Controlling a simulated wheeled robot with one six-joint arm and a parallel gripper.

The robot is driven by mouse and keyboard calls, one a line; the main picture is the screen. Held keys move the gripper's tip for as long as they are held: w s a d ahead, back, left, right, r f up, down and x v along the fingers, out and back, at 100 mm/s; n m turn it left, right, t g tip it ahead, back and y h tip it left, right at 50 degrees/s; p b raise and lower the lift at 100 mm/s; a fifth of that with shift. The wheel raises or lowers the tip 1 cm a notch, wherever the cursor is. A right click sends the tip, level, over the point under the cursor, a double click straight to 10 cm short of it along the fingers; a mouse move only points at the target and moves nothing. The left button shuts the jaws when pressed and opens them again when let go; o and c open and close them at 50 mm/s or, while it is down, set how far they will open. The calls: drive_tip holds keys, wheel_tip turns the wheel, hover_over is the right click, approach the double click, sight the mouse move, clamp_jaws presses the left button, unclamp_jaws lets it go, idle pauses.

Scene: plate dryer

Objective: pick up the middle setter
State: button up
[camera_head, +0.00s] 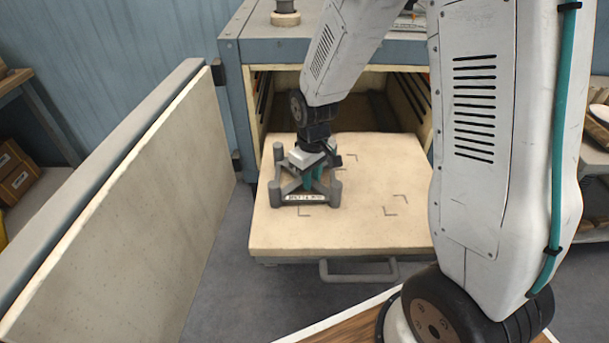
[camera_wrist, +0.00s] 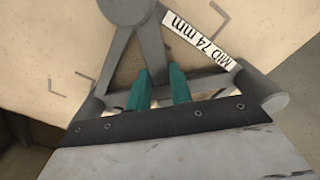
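The middle setter (camera_head: 333,192) is a grey frame with bars and corner posts, standing on the pale shelf (camera_head: 350,232). Its front label (camera_wrist: 198,38) reads "MID 74 mm" in the wrist view. My gripper (camera_head: 312,178) is down at the setter, its teal fingers among the setter's bars. In the wrist view my gripper's two fingers (camera_wrist: 160,82) are a little apart, and a grey bar seems to run toward the gap between them. The fingers' lower ends are partly hidden, so I cannot tell whether they touch the bar.
Dark corner marks (camera_head: 397,205) are on the bare shelf right of the setter. The dryer cabinet (camera_head: 243,95) stands open behind, with its thick door (camera_head: 120,210) swung out on the left. A handle (camera_head: 358,272) is below the shelf's front edge.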

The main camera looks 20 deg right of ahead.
sight(316, 181)
clamp_jaws()
drive_tip(key=shift+r, duration=0.55)
drive_tip(key=r, duration=0.1)
drive_tip(key=d+r, duration=0.1)
drive_tip(key=shift+s+r, duration=0.2)
drive_tip(key=shift+r, duration=0.15)
drive_tip(key=s+d, duration=0.2)
drive_tip(key=d, duration=0.2)
drive_tip(key=s+d+r, duration=0.1)
drive_tip(key=s+d, duration=0.1)
drive_tip(key=d, duration=0.2)
drive_tip(key=s+d, duration=0.2)
drive_tip(key=d, duration=0.3)
drive_tip(key=shift+s+r, duration=0.2)
drive_tip(key=shift+s, duration=0.15)
wheel_tip(316, 181, up, 7)
